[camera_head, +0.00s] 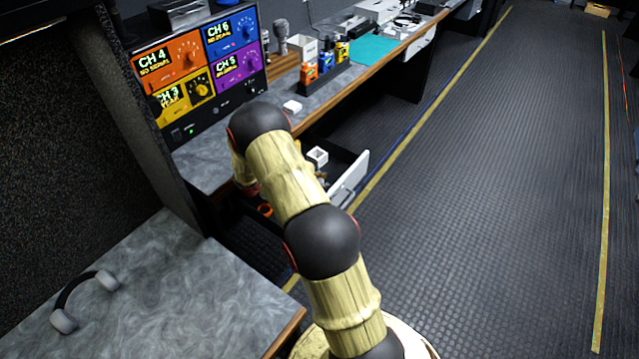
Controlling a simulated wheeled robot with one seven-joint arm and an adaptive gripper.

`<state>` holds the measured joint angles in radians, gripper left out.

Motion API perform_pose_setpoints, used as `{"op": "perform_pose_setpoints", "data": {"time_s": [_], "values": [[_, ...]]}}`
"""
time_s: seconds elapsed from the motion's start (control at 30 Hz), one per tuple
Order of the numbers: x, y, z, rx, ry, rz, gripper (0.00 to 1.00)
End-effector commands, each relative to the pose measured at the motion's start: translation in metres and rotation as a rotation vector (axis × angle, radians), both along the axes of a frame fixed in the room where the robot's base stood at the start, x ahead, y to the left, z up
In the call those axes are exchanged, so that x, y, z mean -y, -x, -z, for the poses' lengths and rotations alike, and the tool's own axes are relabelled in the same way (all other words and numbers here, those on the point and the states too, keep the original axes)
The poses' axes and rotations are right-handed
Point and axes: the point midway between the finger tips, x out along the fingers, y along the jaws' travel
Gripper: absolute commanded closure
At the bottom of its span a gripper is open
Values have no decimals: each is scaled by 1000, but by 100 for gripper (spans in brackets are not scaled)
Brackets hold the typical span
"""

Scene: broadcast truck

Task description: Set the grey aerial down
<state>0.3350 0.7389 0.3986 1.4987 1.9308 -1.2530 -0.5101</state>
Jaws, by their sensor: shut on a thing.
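I cannot make out the grey aerial in this view. My gripper is not in view either; my arm bends over the near end of the long counter (205,165) and its far end drops down behind my own links. An open drawer with a pale front (350,180) sticks out below the counter, just right of my arm. In it are a small white square holder (317,155) and other small items, partly hidden by my arm. An orange ring-shaped thing (265,210) shows low beside my arm.
A monitor with four coloured channel panels (200,65) stands on the counter. Behind are a microphone (281,38), small coloured boxes (325,62), a teal mat (373,49) and a small white item (292,106). Headphones (85,297) lie on the near desk. The right floor is clear.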

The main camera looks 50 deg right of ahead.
Motion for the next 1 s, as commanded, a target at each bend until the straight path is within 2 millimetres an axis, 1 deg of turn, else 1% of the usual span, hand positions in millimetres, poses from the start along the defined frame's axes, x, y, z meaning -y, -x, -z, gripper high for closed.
{"op": "perform_pose_setpoints", "data": {"time_s": [0.2, 0.23, 0.53, 0.8, 0.9, 1.0], "values": [[0, 0, 2, -1, 0, 0, 96], [0, 0, 2, 0, 0, 0, 78], [0, 0, 2, 0, 0, 0, 61], [0, 0, 2, 0, 0, 0, 60], [0, 0, -2, 1, 1, 0, 60], [-9, -6, -8, -1, 1, -2, 60]]}}
